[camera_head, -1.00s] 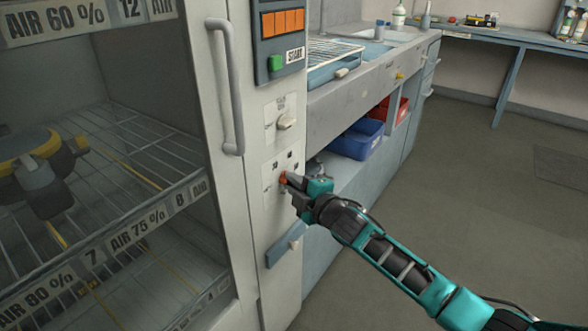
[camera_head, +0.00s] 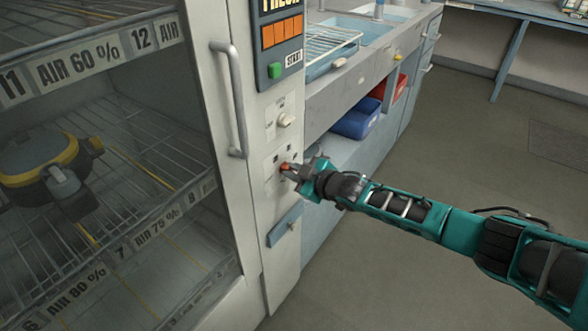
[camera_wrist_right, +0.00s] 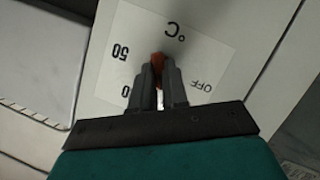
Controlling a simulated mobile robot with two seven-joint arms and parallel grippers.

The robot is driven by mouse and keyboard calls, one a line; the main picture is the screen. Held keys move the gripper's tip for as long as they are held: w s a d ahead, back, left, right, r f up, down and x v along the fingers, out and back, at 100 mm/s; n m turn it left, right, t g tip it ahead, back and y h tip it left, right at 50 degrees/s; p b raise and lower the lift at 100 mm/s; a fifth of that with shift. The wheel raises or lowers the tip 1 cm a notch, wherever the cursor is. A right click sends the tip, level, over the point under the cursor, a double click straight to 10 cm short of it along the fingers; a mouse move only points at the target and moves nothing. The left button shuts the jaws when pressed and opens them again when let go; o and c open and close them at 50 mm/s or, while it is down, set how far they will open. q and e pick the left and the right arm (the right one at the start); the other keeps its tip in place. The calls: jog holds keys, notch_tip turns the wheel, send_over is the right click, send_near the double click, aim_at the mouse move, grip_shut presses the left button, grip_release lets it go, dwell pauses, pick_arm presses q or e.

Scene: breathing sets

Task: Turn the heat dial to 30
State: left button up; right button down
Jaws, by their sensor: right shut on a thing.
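The heat dial is a small orange-red knob (camera_head: 285,167) on a white label plate on the cabinet's front column. My right gripper (camera_head: 290,170) reaches it from the right, with its fingers closed around it. In the right wrist view the knob (camera_wrist_right: 157,66) shows between the fingertips of my right gripper (camera_wrist_right: 160,75). The label plate (camera_wrist_right: 195,48) appears upside down there, with "50", "°C" and "OFF" readable. Another number is partly hidden by the gripper. I cannot tell the dial's exact setting. My left gripper is not in view.
A white dial (camera_head: 286,120) and a panel with a green START button (camera_head: 275,70) sit above. The cabinet door handle (camera_head: 232,100) is to the left. A drying rack (camera_head: 330,50) and a blue bin (camera_head: 357,120) stand behind. The floor at right is clear.

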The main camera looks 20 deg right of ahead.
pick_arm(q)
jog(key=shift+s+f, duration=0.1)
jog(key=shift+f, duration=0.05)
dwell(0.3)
pick_arm(e)
jog(key=c, duration=1.5)
grip_release()
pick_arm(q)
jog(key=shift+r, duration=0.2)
pick_arm(e)
jog(key=o, duration=0.4)
jog(key=shift+c, duration=0.2)
pick_arm(q)
jog(key=p, duration=0.1)
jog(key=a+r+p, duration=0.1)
jog(key=p, duration=0.1)
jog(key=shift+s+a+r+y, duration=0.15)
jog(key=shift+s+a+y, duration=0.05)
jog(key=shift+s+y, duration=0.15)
pick_arm(e)
jog(key=v, duration=1.3)
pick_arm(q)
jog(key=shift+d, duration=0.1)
pick_arm(e)
jog(key=shift+w, duration=0.1)
